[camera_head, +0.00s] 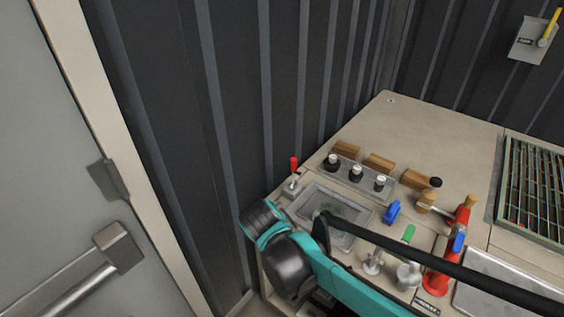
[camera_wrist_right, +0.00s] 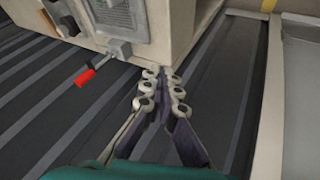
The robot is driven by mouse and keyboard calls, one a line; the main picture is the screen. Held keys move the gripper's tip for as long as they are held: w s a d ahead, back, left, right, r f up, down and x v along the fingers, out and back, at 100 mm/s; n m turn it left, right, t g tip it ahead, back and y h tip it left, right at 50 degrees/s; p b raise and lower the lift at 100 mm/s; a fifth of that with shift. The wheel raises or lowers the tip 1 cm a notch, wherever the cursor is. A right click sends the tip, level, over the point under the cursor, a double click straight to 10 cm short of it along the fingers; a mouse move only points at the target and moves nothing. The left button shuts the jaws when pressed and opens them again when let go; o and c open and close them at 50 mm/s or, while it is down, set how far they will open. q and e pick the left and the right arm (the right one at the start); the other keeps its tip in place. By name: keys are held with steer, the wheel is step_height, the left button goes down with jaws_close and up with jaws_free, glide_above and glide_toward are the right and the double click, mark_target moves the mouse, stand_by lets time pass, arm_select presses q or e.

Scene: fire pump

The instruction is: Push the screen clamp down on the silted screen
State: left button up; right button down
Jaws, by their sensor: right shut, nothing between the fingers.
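The screen clamp (camera_head: 293,177) is a small metal lever with a red grip that stands up at the bench's left edge. It also shows in the right wrist view (camera_wrist_right: 86,76), upper left. The silted screen (camera_head: 334,209) appears to be the grey-green panel in a metal-rimmed recess beside the clamp; my right arm covers part of its near side. In the wrist view part of the recess (camera_wrist_right: 120,14) shows at the top. My right gripper (camera_wrist_right: 164,74) is shut and empty near the bench corner, apart from the red grip. My left gripper is not in view.
The bench (camera_head: 440,135) carries black knobs (camera_head: 356,171), wooden blocks (camera_head: 379,162), blue and green handles, and a red fitting (camera_head: 462,215). A corrugated dark wall (camera_head: 235,90) stands close behind. A door (camera_head: 60,150) is at the left.

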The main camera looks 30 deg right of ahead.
steer(key=w+d+n+h+p, duration=0.1)
steer(key=w+d+h+p, duration=0.1)
steer(key=w+h, duration=0.4)
steer(key=w+d+f+n+h+p, duration=0.1)
steer(key=w+d+h+p, duration=0.1)
steer(key=w+h, duration=0.4)
steer(key=shift+w+d+f+h+p, duration=0.15)
steer(key=shift+w+d+h+p, duration=0.2)
steer(key=shift+w, duration=2.2)
steer(key=b+x, duration=0.2)
steer(key=x, duration=0.8)
steer(key=shift+w+d, duration=0.1)
